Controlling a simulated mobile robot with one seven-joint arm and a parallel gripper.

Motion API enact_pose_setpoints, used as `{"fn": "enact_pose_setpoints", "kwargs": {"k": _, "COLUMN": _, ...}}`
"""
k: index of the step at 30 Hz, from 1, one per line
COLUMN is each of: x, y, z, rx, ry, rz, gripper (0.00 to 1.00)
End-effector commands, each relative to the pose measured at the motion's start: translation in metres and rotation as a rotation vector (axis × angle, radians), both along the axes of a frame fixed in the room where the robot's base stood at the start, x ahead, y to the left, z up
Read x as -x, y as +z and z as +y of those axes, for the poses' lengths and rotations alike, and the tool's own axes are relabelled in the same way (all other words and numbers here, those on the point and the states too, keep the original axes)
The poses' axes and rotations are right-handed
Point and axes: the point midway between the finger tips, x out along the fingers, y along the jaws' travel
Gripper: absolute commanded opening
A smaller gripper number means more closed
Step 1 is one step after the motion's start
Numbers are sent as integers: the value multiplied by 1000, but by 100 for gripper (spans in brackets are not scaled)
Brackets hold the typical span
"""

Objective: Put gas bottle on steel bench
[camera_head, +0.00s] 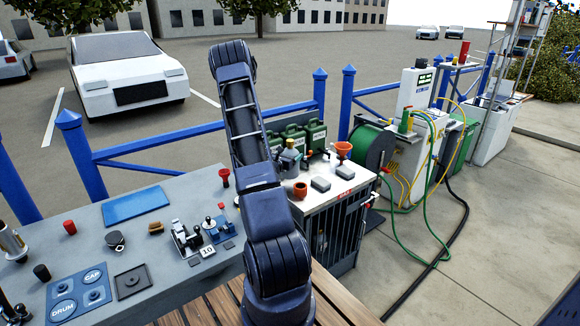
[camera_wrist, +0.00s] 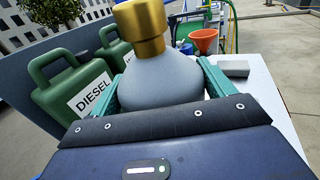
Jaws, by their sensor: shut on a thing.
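The gas bottle (camera_wrist: 160,72) is a pale grey bottle with a brass-coloured top. In the wrist view it stands between the two teal fingers of my gripper (camera_wrist: 160,92), which are shut on it. Its lower part is hidden by my gripper. In the head view the grey bottle (camera_head: 291,160) shows small beside my arm, near the white-topped cage cabinet; whether it touches the top is unclear. A long grey bench (camera_head: 185,272), which looks like the steel bench, lies at the left with fittings on it.
Green diesel cans (camera_head: 314,134) stand behind the cabinet (camera_head: 335,190), close to my gripper. The bench holds a blue mat (camera_head: 135,203), a red knob and several fittings, with bare patches between.

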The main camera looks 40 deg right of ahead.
Motion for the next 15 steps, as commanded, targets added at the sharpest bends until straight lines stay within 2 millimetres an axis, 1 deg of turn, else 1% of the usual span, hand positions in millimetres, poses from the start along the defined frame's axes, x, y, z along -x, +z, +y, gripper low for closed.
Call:
{"fn": "enact_pose_setpoints", "kwargs": {"k": 3, "x": 0, "y": -11, "z": -1, "rx": 3, "ry": 0, "rz": -1, "gripper": 30}}
{"fn": "enact_pose_setpoints", "kwargs": {"k": 11, "x": -1, "y": -20, "z": 0, "rx": 3, "ry": 0, "rz": -1, "gripper": 30}}
{"fn": "enact_pose_setpoints", "kwargs": {"k": 15, "x": 0, "y": -34, "z": 0, "rx": 1, "ry": 0, "rz": 0, "gripper": 30}}
